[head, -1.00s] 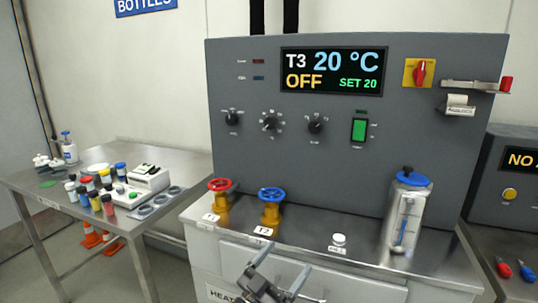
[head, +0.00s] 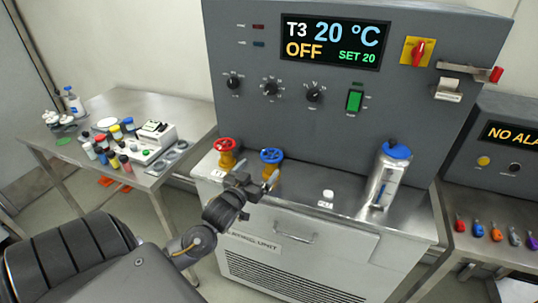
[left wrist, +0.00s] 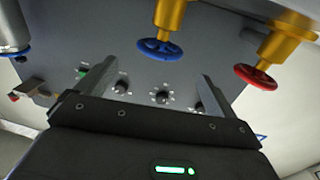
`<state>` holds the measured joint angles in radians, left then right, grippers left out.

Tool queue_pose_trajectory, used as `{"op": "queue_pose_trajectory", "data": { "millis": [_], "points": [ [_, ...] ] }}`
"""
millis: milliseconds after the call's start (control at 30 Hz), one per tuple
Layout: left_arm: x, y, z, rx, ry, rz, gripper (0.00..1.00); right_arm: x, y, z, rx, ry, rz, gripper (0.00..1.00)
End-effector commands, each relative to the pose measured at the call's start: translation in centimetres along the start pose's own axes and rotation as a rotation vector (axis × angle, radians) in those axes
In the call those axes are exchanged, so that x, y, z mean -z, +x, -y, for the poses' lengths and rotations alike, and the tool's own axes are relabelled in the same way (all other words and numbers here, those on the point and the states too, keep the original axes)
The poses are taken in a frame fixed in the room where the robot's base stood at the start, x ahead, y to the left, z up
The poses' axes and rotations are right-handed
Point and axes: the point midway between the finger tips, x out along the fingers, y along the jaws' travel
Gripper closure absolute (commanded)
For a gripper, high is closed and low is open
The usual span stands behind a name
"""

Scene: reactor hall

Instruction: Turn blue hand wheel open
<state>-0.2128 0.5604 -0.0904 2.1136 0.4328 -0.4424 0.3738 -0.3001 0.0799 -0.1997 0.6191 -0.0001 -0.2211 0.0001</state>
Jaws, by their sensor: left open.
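The blue hand wheel (head: 271,155) sits on a brass-coloured valve on the steel top of the heating unit, by the T3 label. In the left wrist view the blue wheel (left wrist: 158,49) shows above the space between my fingers, apart from them. A red hand wheel (head: 225,145) on a similar valve stands just to its left; it also shows in the wrist view (left wrist: 256,77). My left gripper (head: 256,177) is open and empty, just in front of and below the blue wheel, partly covering its valve. My right gripper is not in view.
A grey control panel (head: 290,112) with knobs and a display rises behind the valves. A steel side table (head: 135,102) with bottles is at left.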

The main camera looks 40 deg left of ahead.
Motion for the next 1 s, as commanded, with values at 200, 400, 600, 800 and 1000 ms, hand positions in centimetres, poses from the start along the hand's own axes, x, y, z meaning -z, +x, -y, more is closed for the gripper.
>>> {"op": "queue_pose_trajectory", "data": {
  "millis": [200,400,600,800,1000],
  "points": [
    [0.4,4.3,0.0,0.001,0.001,-0.002,0.06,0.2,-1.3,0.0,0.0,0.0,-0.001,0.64],
    [0.2,6.9,0.0,0.0,0.0,-0.002,0.06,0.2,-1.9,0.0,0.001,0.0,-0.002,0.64],
    [0.1,7.9,-0.1,-0.002,0.0,-0.001,0.06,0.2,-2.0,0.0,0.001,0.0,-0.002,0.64],
    [0.1,7.9,-0.1,-0.002,0.0,-0.001,0.06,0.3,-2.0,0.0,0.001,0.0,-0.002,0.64],
    [0.1,7.9,-0.1,-0.002,0.0,-0.001,0.27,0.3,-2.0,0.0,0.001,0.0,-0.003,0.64]
  ]
}}
